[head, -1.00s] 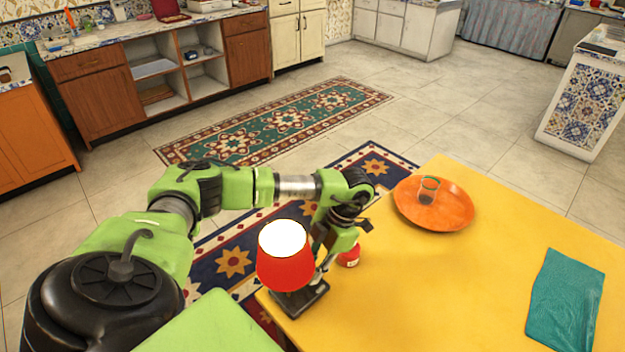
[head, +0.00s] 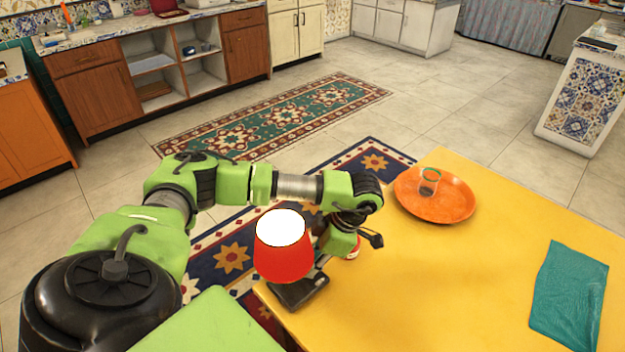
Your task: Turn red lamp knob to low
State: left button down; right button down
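The red lamp (head: 284,258) stands at the near left corner of the yellow table, on a dark base (head: 300,291). The top of its shade is bright white. I cannot make out the knob; the shade and my gripper cover part of the base and stem. My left gripper (head: 346,244) points down just right of the shade, close behind the lamp. One dark finger sticks out to the right; the other is largely hidden, so its opening is unclear. My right gripper is not in view.
A small red and white jar (head: 353,254) is partly hidden behind my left gripper. An orange plate (head: 450,208) with a clear glass (head: 429,182) sits farther back on the yellow table (head: 450,290). A teal cloth (head: 568,300) lies at the right. The table's middle is clear.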

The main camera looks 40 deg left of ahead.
pick_arm(q)
jog(key=c, duration=1.9)
grip_release()
jog(key=shift+r, duration=0.1)
jog(key=v, duration=1.1)
jog(key=shift+r, duration=0.4)
jog(key=shift+w, duration=0.1)
